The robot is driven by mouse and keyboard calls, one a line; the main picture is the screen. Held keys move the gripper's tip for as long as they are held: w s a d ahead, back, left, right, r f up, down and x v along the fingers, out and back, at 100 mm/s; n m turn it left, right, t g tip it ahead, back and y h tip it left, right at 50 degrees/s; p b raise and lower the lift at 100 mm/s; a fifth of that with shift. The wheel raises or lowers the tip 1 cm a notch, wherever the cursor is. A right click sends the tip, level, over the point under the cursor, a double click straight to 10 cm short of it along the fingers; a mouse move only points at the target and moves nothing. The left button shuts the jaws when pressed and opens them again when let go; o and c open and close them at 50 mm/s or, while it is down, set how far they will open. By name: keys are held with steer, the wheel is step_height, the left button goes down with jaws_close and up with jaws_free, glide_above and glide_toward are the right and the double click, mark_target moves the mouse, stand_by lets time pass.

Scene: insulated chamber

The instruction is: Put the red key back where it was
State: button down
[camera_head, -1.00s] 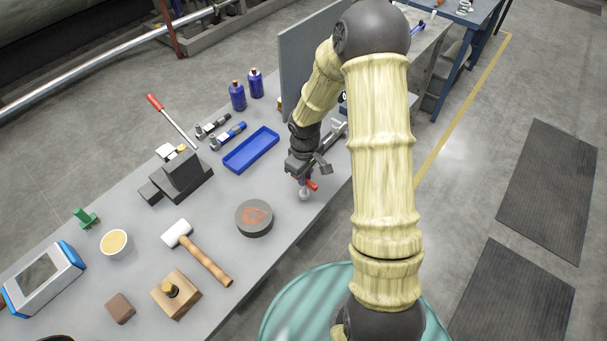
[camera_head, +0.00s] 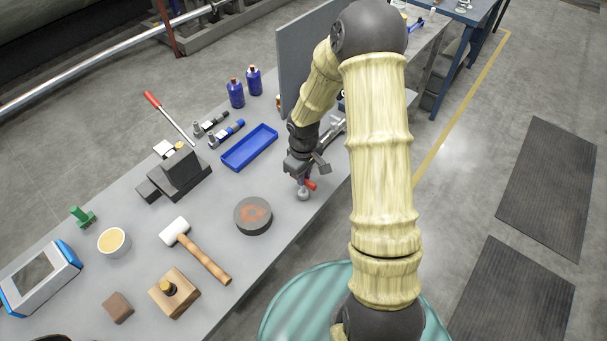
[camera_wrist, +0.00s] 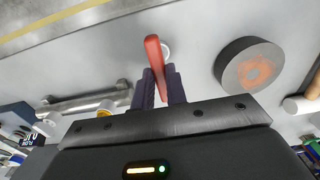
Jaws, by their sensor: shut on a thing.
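The red key (camera_wrist: 154,56) is between the two dark fingers of my gripper (camera_wrist: 160,88) in the wrist view, which are shut on it. In the head view a red end of the key (camera_head: 310,184) shows beside my gripper (camera_head: 301,182). A round grey-white metal piece (camera_head: 303,194) is just below the gripper, near the bench's front edge; part of it shows behind the key in the wrist view (camera_wrist: 167,48). I cannot tell whether the key touches it.
A grey disc with a reddish mark (camera_head: 253,215) stands left of my gripper on the grey bench (camera_head: 225,195). A blue tray (camera_head: 249,148), a white-headed mallet (camera_head: 199,250) and a dark vise-like block (camera_head: 178,176) lie further left. A grey upright panel (camera_head: 300,62) stands behind.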

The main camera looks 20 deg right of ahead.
steer(key=shift+f, duration=0.25)
steer(key=c, duration=1.3)
jaws_free()
steer(key=shift+c, duration=0.2)
step_height(320, 180, up, 17)
steer(key=b, duration=0.1)
steer(key=shift+r, duration=0.2)
steer(key=s+f+m+t, duration=0.1)
steer(key=s+m, duration=0.6)
steer(key=s, duration=0.7)
steer(key=shift+s+f+t, duration=0.2)
steer(key=shift+f+t, duration=0.2)
steer(key=shift+t, duration=0.4)
